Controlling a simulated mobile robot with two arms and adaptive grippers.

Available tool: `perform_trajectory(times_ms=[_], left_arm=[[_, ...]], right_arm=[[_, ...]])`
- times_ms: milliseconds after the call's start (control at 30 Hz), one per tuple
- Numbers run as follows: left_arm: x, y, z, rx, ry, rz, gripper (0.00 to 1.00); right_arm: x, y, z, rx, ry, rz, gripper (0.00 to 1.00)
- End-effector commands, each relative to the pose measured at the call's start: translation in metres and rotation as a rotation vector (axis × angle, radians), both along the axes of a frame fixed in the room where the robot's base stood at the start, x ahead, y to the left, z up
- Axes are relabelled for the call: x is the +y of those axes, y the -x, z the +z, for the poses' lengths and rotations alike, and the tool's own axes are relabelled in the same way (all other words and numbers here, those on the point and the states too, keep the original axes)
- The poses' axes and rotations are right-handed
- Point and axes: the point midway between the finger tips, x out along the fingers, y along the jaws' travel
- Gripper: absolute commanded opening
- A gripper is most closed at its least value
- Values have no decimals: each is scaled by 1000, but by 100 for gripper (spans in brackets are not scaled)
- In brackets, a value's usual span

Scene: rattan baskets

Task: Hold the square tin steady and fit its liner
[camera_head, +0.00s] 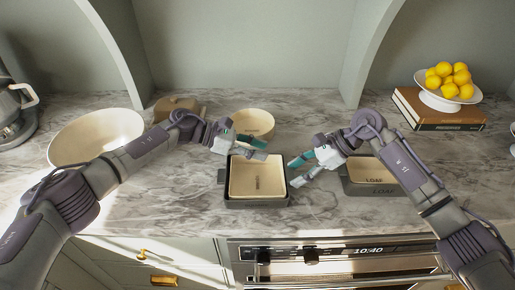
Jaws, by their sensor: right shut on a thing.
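The dark grey square tin (256,203) stands on the marble counter near its front edge. The cream liner (257,178) with dark print lies in the tin's opening; I cannot tell how deep it sits. My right gripper (295,173) is at the tin's right side, shut on its right rim or handle, with the contact partly hidden by the fingers. My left gripper (258,148) is just above the tin's back edge, its fingers apart and nothing visible between them.
A loaf tin (375,188) with a cream liner stands to the right, partly behind my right arm. A round cream tin (254,123) is behind my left gripper. A large cream bowl (75,143) stands at left. Lemons in a white bowl (440,101) sit on books (425,119) at right.

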Motion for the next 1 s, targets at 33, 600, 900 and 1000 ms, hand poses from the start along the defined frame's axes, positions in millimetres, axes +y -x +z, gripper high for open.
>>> perform_trajectory(times_ms=[33,600,900,1000], left_arm=[[0,0,0,0,0,0,35],[0,-1,7,-2,0,0,35],[0,0,32,-3,0,0,35],[0,0,40,-1,0,1,35]], right_arm=[[0,0,0,0,0,0,24],[0,0,0,0,0,0,24],[0,0,0,0,0,0,24],[0,0,0,0,0,0,24]])
